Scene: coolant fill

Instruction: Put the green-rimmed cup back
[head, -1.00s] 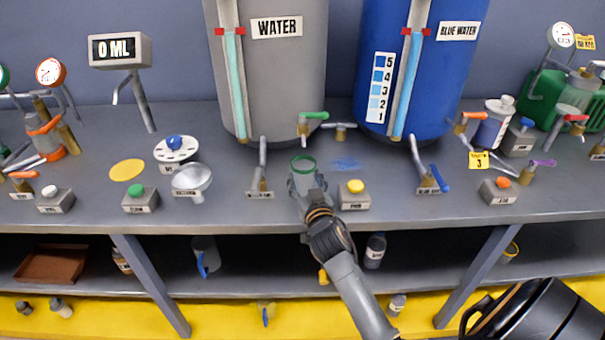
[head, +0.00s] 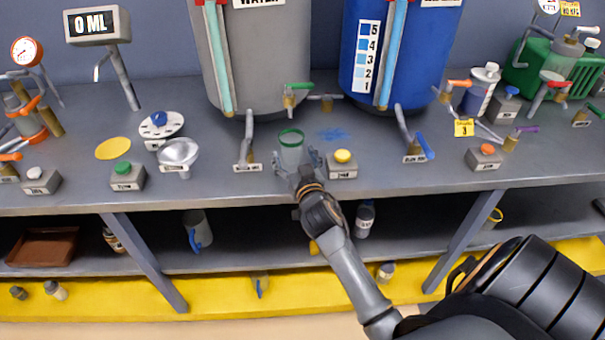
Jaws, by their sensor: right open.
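The green-rimmed cup (head: 291,148) stands upright on the bench top in front of the grey water tank (head: 252,60). It is a clear grey cup with a green ring at its mouth. My right gripper (head: 297,164) is open at the near side of the cup, its fingers low beside the cup's lower part. I cannot tell whether the fingers touch it. My left gripper is not in view.
A yellow-button box (head: 342,165) stands close right of my right gripper. A metal funnel (head: 179,155) and a green-button box (head: 127,176) stand to the left. A yellow disc (head: 113,148) lies farther left. The lower shelf (head: 270,250) holds other cups and bottles.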

